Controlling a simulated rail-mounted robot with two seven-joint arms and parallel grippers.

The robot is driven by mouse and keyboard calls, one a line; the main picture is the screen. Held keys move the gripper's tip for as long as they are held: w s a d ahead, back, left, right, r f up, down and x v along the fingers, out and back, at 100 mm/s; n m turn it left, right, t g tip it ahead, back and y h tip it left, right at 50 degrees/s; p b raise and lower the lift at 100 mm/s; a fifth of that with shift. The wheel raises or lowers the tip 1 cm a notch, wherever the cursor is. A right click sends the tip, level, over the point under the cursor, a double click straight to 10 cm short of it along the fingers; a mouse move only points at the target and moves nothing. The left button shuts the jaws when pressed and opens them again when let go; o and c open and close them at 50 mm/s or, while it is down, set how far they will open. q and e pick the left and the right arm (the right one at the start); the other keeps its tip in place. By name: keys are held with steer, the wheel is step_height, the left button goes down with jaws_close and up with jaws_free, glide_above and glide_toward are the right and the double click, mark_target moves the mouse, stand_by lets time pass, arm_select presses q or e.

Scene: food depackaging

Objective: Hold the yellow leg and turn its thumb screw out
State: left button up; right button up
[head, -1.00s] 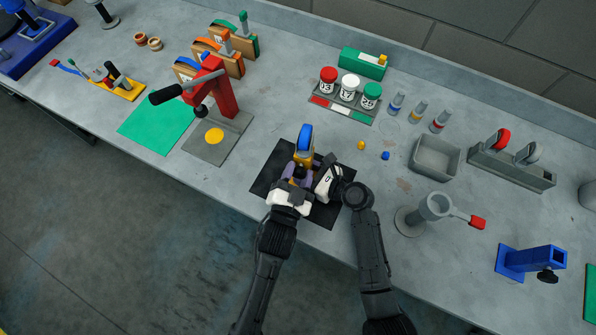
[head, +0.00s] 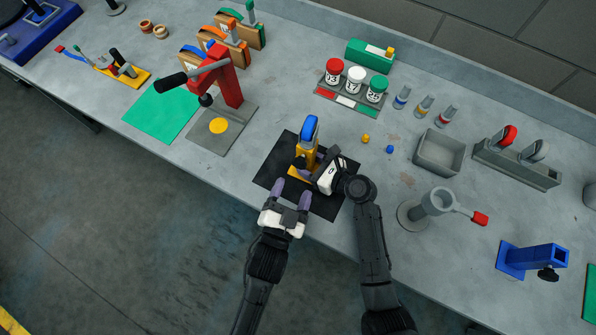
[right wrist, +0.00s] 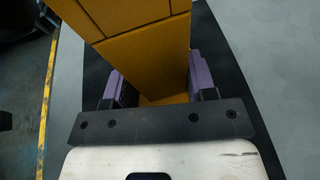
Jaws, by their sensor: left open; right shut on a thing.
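The yellow leg (head: 300,170) stands upright on the black mat (head: 269,178), with a blue part (head: 309,130) at its top. My right gripper (head: 315,168) is at the leg's right side and shut on it. In the right wrist view the yellow leg (right wrist: 146,58) stands between the purple fingers of the right gripper (right wrist: 155,85). My left gripper (head: 291,194) is open and empty, in front of the leg and apart from it, over the mat's near edge. I cannot make out the thumb screw in either view.
A small yellow piece (head: 365,139) and a small blue piece (head: 390,149) lie right of the mat. A grey bin (head: 438,153) and a grey cup holder (head: 413,216) stand further right. A red lever press (head: 228,85) stands to the left.

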mark_target(298, 166)
arm_select(q)
steer(key=shift+v, duration=2.35)
steer(key=shift+w, duration=0.1)
arm_select(e)
steer(key=shift+f, duration=0.1)
arm_select(q)
steer(key=w+d+n, duration=0.1)
steer(key=w, duration=0.3)
steer(key=w+d+n+h, duration=0.1)
steer(key=w, duration=0.3)
steer(key=w+d+n+h, duration=0.1)
steer(key=w, duration=0.3)
steer(key=shift+r+g, duration=0.1)
steer(key=shift+g, duration=0.3)
